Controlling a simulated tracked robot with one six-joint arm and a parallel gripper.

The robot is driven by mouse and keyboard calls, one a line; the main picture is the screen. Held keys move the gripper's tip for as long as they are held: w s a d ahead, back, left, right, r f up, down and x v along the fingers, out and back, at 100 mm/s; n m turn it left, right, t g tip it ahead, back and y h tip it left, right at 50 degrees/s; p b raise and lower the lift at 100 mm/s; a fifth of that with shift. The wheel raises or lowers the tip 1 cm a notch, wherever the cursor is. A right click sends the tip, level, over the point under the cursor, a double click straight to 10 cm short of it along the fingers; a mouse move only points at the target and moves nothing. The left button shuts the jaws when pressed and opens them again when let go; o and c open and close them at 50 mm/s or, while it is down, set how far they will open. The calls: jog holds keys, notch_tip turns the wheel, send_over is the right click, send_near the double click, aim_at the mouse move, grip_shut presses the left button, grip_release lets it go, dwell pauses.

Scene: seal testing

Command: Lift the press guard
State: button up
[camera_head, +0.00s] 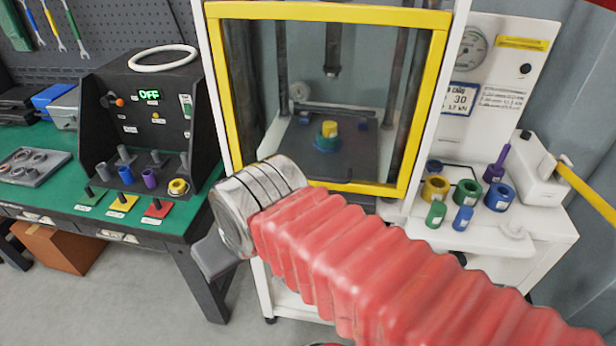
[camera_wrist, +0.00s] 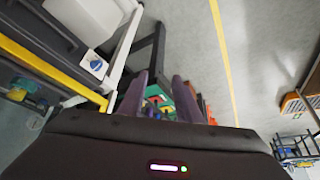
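The press guard (camera_head: 421,108) is a clear panel in a yellow frame on the front of the white press. It is down and covers the press opening in the head view. Behind it, a yellow and blue-green part (camera_head: 328,138) sits on the dark press bed under the ram (camera_head: 333,50). A yellow bar, which looks like the guard frame (camera_wrist: 48,70), crosses the left of the wrist view. My gripper (camera_wrist: 160,95) has its two dark fingers apart with nothing held between them. In the head view my arm hides most of the gripper, low in front of the press.
A green bench (camera_head: 60,170) with a black control box (camera_head: 150,120) reading OFF stands left of the press. A white side shelf (camera_head: 490,235) with several coloured rings and a yellow lever (camera_head: 585,190) is at the right. Grey floor (camera_head: 120,300) is open at lower left.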

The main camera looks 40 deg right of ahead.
jog(key=d+f+m+g+y, duration=0.1)
jog(key=d+f+m+g, duration=0.2)
jog(key=d+f+m, duration=0.1)
jog(key=m+t+y, duration=0.4)
jog(key=m+t, duration=0.8)
jog(key=m, duration=0.5)
send_near(318, 179)
jog(key=s, duration=0.2)
jog(key=shift+w+d+r, duration=0.15)
jog(key=shift+w+d, duration=0.05)
jog(key=shift+d, duration=0.1)
jog(key=shift+w, duration=0.1)
jog(key=shift+x, duration=6.8)
jog(key=shift+a, duration=0.1)
jog(key=shift+c, duration=0.5)
